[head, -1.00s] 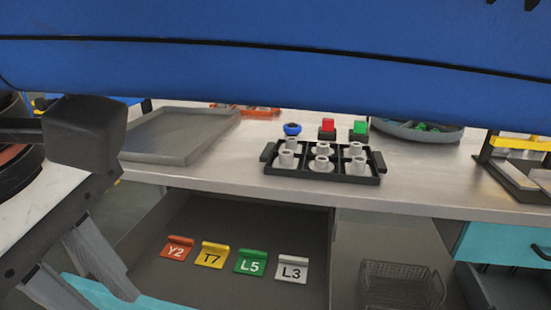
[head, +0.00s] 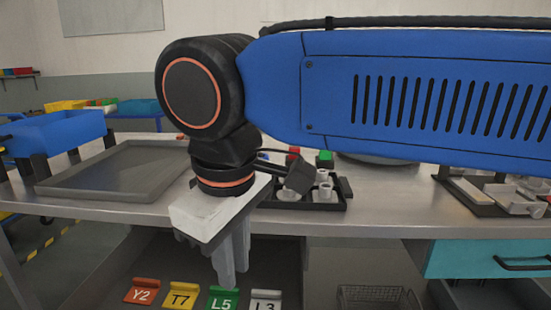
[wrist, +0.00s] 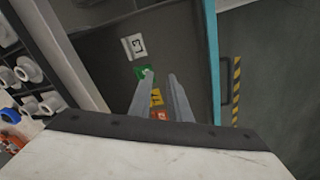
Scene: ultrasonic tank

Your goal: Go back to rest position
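My gripper (head: 229,280) hangs below my blue arm in the head view, fingers pointing down in front of the bench edge. In the wrist view my gripper (wrist: 162,75) shows two grey fingers apart with nothing held between them. Behind and below the fingers are the tags in the recess under the bench: orange Y2 (head: 141,291), yellow T7 (head: 181,295), green L5 (head: 222,298) and white L3 (head: 266,300), the last cut by the frame's bottom edge. My arm and wrist hide part of the bench top.
A grey tray (head: 120,172) lies on the bench at left. A black rack (head: 342,205) with pale fittings stands close behind my wrist, partly hidden. A wire basket (head: 378,297) is below. A teal drawer (head: 470,258) is at right. The bench front between is clear.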

